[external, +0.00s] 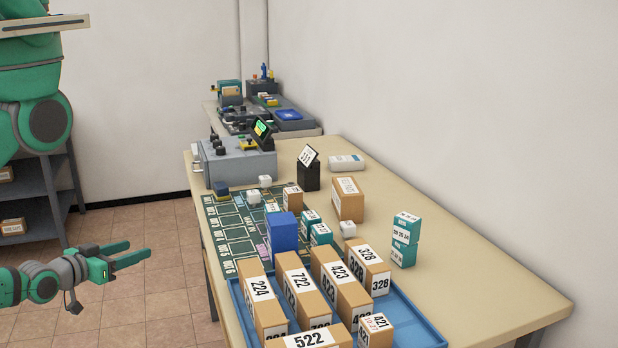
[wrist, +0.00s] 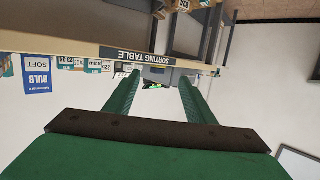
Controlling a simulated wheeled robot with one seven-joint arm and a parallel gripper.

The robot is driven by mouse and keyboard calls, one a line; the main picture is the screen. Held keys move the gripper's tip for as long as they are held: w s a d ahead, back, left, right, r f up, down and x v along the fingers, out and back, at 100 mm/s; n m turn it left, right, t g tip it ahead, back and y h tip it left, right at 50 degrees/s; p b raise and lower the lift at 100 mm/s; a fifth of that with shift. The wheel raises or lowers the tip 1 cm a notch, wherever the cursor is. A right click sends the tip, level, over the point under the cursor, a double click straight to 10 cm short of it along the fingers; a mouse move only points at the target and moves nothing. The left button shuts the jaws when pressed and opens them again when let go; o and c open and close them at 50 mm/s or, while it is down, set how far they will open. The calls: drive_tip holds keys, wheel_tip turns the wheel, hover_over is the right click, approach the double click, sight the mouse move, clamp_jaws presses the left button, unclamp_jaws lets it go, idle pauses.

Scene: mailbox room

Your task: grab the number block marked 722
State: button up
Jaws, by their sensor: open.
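The number block marked 722 (external: 302,291) is a tan block with a white label. It stands in the blue tray (external: 408,318) between the 224 block (external: 261,301) and the 423 block (external: 341,286). My gripper (external: 140,254) is open and empty, left of the table and apart from the blocks. In the wrist view, its two green fingers (wrist: 158,95) are spread with nothing between them. The 722 block cannot be made out in the wrist view.
The 328 block (external: 368,266), 522 block (external: 310,338) and 421 block (external: 376,328) share the tray. A blue box (external: 284,232) stands behind it. Teal boxes (external: 404,242) stand to the right. The table's (external: 470,285) right side is mostly clear; a shelf (external: 42,195) stands at left.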

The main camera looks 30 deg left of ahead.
sight(261, 177)
drive_tip(key=shift+c, duration=0.3)
